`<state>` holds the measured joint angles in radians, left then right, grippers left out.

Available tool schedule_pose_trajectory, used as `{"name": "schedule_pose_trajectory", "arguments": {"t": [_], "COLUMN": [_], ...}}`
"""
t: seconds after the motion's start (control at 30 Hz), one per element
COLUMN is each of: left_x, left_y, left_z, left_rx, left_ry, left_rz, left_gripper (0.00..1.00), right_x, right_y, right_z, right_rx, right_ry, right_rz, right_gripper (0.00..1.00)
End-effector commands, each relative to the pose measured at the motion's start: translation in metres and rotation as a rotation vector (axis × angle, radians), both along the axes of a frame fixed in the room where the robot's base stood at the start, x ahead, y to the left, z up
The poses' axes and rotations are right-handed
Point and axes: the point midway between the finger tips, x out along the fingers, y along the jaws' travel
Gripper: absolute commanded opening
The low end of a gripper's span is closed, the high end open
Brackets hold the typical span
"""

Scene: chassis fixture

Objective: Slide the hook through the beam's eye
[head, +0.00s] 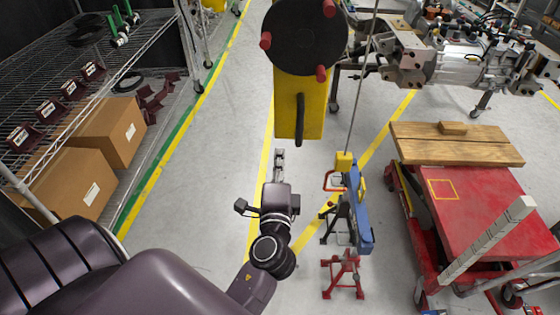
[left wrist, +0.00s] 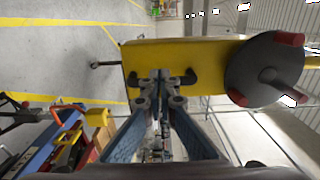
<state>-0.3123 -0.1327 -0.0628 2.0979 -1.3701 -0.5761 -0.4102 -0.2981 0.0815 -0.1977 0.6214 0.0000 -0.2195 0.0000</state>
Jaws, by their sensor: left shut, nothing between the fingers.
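My left gripper (head: 279,158) is shut and empty, just below the lower edge of a yellow box (head: 286,104) in the head view. In the left wrist view its closed fingertips (left wrist: 161,82) overlap that box (left wrist: 180,52), between two black handles; I cannot tell whether they touch it. The blue beam (head: 359,215) is right of the gripper, with a small yellow part (head: 361,184) near its far end. A yellow block (head: 343,161) hangs there on a cable, with a red hook-like piece (head: 327,183) beside it. Whether the hook passes through an eye is too small to tell. My right gripper is out of view.
A black disc with red knobs (head: 303,38) is on the yellow box. A red stand (head: 343,275) is at the beam's near end. A red cart (head: 480,210) with a wooden board (head: 455,146) is at right. Shelving with cardboard boxes (head: 108,132) is at left. Floor left of the gripper is clear.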

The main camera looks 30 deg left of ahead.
Motion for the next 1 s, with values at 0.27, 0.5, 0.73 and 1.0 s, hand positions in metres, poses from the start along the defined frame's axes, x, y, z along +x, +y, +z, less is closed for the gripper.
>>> {"name": "schedule_pose_trajectory", "arguments": {"t": [0.27, 0.5, 0.73, 1.0], "left_x": [0.043, 0.083, 0.099, 0.099], "left_y": [0.026, 0.051, 0.061, 0.061], "left_z": [0.006, 0.003, 0.001, 0.001], "left_rx": [0.005, 0.004, 0.001, 0.001], "left_ry": [-0.004, -0.002, -0.002, -0.001], "left_rz": [0.001, 0.0, 0.0, 0.0], "left_gripper": [0.0, 0.0, 0.0, 0.0], "right_x": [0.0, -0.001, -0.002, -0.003], "right_y": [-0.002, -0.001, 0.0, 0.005], "right_z": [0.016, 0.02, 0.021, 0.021], "right_rx": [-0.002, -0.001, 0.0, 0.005], "right_ry": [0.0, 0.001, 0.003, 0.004], "right_rz": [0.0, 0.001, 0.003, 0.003], "right_gripper": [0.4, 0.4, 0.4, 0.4]}}
